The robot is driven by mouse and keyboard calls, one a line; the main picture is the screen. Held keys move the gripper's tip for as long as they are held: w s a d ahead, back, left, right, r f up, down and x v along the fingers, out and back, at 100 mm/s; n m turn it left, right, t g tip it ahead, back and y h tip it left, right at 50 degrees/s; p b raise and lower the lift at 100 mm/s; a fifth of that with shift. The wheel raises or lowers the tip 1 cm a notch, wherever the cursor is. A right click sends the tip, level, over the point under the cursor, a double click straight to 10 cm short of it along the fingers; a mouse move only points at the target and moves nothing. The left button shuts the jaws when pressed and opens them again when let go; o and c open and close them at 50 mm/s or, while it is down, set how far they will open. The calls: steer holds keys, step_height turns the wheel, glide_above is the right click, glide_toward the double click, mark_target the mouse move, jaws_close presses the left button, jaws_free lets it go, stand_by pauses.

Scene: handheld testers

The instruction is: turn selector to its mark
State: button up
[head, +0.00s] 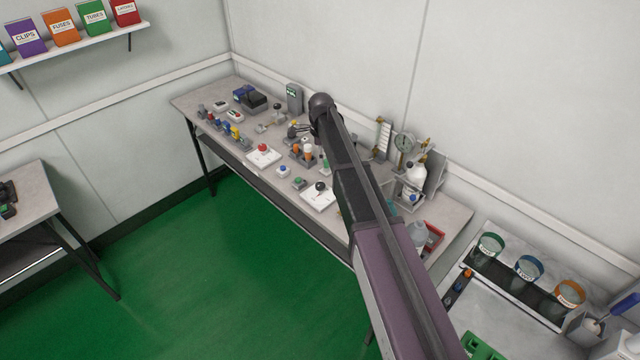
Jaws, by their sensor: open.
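My arm reaches from the lower right over the workbench (222,92). My gripper (296,131) shows only as a small dark shape left of the arm's dark rounded joint, above the middle of the bench. It looks empty, but its fingers are too small to make out clearly. Several small testers and controls stand on the bench. A white plate with a black knob (320,187) lies near the front edge, and a white box with a red knob (263,148) is left of it. I cannot tell which control is the selector, and no mark is readable.
A grey upright box (294,98) is at the back. Labelled jars (528,268) stand on the right-hand bench. The green floor (220,270) in front is clear.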

mark_target(320, 185)
steer(key=shift+w+a+f, duration=0.1)
steer(key=shift+f, duration=0.1)
stand_by(0.4)
step_height(320, 185, down, 13)
steer(key=b, duration=1.3)
steer(key=shift+f+b, duration=0.2)
steer(key=shift+b, duration=0.2)
steer(key=c, duration=1.2)
